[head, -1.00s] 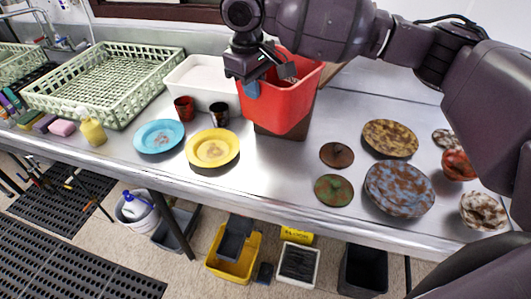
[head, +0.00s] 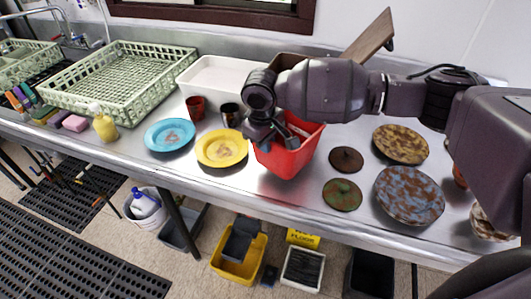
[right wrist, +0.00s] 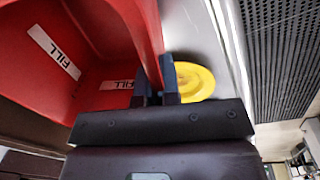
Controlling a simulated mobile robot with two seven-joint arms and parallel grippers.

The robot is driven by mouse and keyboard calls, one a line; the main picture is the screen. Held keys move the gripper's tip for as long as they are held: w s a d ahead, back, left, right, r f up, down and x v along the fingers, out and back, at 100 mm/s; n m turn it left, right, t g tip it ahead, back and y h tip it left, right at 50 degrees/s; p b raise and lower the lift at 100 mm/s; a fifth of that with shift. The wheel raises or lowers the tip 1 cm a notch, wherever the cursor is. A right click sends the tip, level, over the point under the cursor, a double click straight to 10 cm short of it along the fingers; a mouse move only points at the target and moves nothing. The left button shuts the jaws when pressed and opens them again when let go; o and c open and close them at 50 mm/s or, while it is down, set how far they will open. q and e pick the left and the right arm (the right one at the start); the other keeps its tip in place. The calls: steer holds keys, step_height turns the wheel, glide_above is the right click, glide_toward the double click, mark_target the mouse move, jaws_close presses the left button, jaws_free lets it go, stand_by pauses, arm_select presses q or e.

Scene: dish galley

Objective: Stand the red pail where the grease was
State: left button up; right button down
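The red pail (head: 288,155) is upright over the steel counter, between the yellow plate (head: 222,149) and the dark brown lid (head: 346,160). My right gripper (head: 268,138) is shut on the pail's rim at its left side. In the right wrist view the fingers (right wrist: 155,82) pinch the wall of the pail (right wrist: 95,45), whose inside shows white "FILL" labels. The pail's base is at or just above the counter; I cannot tell whether it touches. I see no grease that I can make out. My left gripper is not in view.
A brown box (head: 290,60) holding a board (head: 368,36) stands behind the pail. A white bin (head: 212,76), red cup (head: 196,107) and dark cup (head: 231,114) are left. A green lid (head: 342,194) and blotchy plates (head: 409,195) are right. Bare counter lies before the pail.

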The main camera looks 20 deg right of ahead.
step_height(320, 180, down, 4)
steer(key=shift+r, duration=0.15)
steer(key=c, duration=1.3)
jaws_free()
steer(key=shift+c, duration=0.2)
step_height(320, 180, up, 12)
steer(key=shift+s+a, duration=0.35)
steer(key=shift+a, duration=0.1)
